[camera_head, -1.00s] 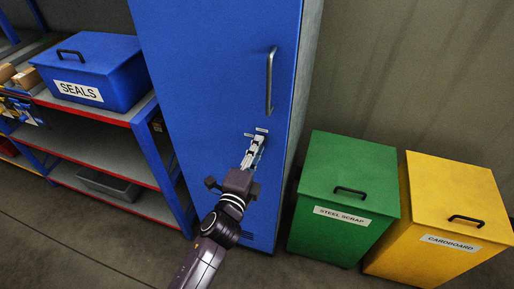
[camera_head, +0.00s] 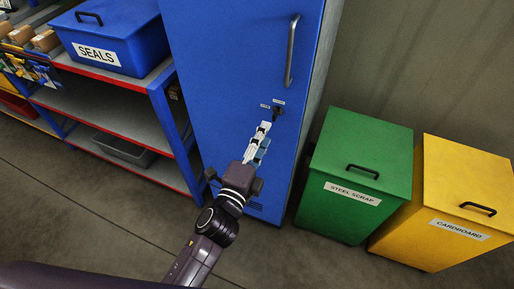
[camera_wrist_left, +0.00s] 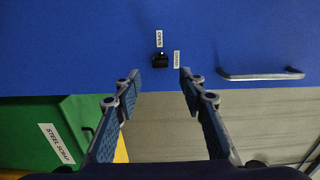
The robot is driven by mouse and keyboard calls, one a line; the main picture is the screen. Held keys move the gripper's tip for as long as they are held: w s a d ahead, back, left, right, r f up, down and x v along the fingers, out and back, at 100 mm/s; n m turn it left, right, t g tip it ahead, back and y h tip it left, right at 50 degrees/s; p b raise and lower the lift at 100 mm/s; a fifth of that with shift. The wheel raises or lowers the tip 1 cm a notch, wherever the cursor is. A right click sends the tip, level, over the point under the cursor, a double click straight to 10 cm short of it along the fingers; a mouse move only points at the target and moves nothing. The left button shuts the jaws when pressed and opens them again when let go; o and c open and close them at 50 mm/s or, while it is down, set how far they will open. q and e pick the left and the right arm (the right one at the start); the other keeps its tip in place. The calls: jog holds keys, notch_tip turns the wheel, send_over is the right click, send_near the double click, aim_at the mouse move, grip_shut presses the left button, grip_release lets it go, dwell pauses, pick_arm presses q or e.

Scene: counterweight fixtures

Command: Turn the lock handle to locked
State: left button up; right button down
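The lock handle (camera_head: 278,111) is a small black knob on the front of a tall blue cabinet (camera_head: 225,65), below its long door handle. In the left wrist view the lock handle (camera_wrist_left: 159,62) has a light mark on its edge beside the OPEN label (camera_wrist_left: 159,38). A second label (camera_wrist_left: 177,59), too small to read surely, sits at its right. My left gripper (camera_head: 264,138) points at the lock from below in the head view. In the wrist view its fingers (camera_wrist_left: 160,79) are spread and empty, with the knob beyond them and apart. My right gripper is not in view.
The grey door handle (camera_head: 292,50) sticks out above the lock. A green steel scrap bin (camera_head: 355,160) and a yellow cardboard bin (camera_head: 455,190) stand to the right. A shelf (camera_head: 110,100) with a blue SEALS box (camera_head: 115,35) stands left. The floor in front is open.

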pick_arm(q)
jog(key=v, duration=0.4)
jog(key=shift+s+a, duration=0.15)
jog(key=shift+s, duration=0.2)
jog(key=s+a+f+n+g+y, duration=0.1)
jog(key=s+a+f+n+g, duration=0.2)
jog(key=f, duration=0.9)
jog(key=s+a+f+n+g+y, duration=0.1)
jog(key=s+a+f+n+g, duration=0.2)
jog(key=f, duration=0.9)
jog(key=s+a+f+n+g+y, duration=0.1)
jog(key=s+a+f+n+g, duration=0.2)
jog(key=f, duration=0.9)
jog(key=s+a+f+n+g+y, duration=0.1)
jog(key=s+a+f+n+g, duration=0.1)
jog(key=s+f, duration=0.5)
jog(key=s+a+f+n+g, duration=0.2)
jog(key=s+a+f+n, duration=0.2)
jog(key=s, duration=1)
jog(key=s+a+f+n+g+y, duration=0.1)
jog(key=s+a+f+n+g, duration=0.2)
jog(key=s+f, duration=0.6)
jog(key=shift+s+a+f+n+y, duration=0.3)
jog(key=shift+s+a+n, duration=0.2)
jog(key=shift+s+a, duration=0.45)
jog(key=shift+s+d, duration=0.15)
